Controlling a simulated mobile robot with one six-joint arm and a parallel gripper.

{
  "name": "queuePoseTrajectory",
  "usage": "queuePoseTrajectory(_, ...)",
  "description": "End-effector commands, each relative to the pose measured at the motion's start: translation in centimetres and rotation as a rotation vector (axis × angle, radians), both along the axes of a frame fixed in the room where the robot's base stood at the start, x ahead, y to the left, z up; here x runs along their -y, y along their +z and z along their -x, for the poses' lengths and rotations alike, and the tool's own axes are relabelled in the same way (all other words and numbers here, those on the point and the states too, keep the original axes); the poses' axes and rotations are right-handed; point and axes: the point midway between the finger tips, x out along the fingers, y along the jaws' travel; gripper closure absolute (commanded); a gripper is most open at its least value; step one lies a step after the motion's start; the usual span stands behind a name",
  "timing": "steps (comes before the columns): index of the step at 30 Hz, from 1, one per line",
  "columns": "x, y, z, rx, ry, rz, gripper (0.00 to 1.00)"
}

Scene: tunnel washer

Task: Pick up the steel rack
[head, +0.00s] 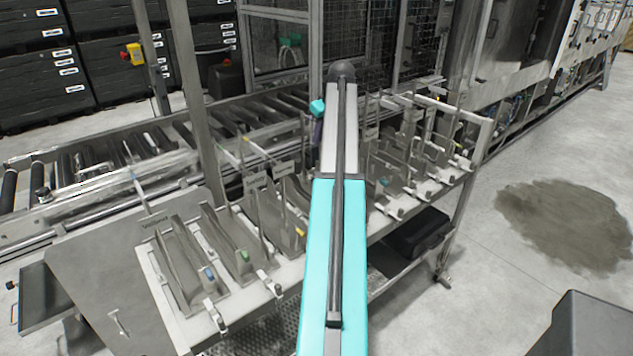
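Several steel racks stand in a row on a long metal bench (140,262). They have upright plates and thin rods. At the left, one steel rack (178,262) has a blue tag at its front, and another (226,240) has a green tag. More steel racks (398,172) stand right of my arm. I cannot tell which one the task means. My turquoise arm stretches over the middle of the bench and hides part of the row. My gripper's fingers do not show; a small turquoise part of my arm shows beside its far end.
A roller conveyor (95,181) runs behind the bench. A metal post (196,100) rises at the left. A black case (418,232) lies on the lower shelf. A dark wet patch (572,222) marks the open floor at right. A grey box (590,325) stands at lower right.

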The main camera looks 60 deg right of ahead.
Motion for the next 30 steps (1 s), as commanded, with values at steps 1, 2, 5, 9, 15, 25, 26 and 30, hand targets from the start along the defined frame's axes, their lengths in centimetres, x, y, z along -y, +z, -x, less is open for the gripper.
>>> queuePoseTrajectory(1,0.0,0.01,-0.01,0.0,0.0,0.0,0.96)
queuePoseTrajectory(2,0.0,0.01,-0.01,0.0,0.0,0.0,1.0)
queuePoseTrajectory(5,-0.01,0.01,-0.01,0.0,0.0,0.0,1.0)
queuePoseTrajectory(9,-0.02,0.01,-0.01,0.0,0.0,0.0,1.0)
queuePoseTrajectory(15,-0.03,0.01,-0.03,0.0,0.0,-0.001,1.0)
queuePoseTrajectory(25,-0.05,0.02,-0.06,0.0,0.001,-0.001,1.0)
queuePoseTrajectory(26,-0.05,0.02,-0.06,0.0,0.001,-0.001,1.0)
queuePoseTrajectory(30,-0.06,0.01,-0.06,0.0,0.001,-0.001,1.0)
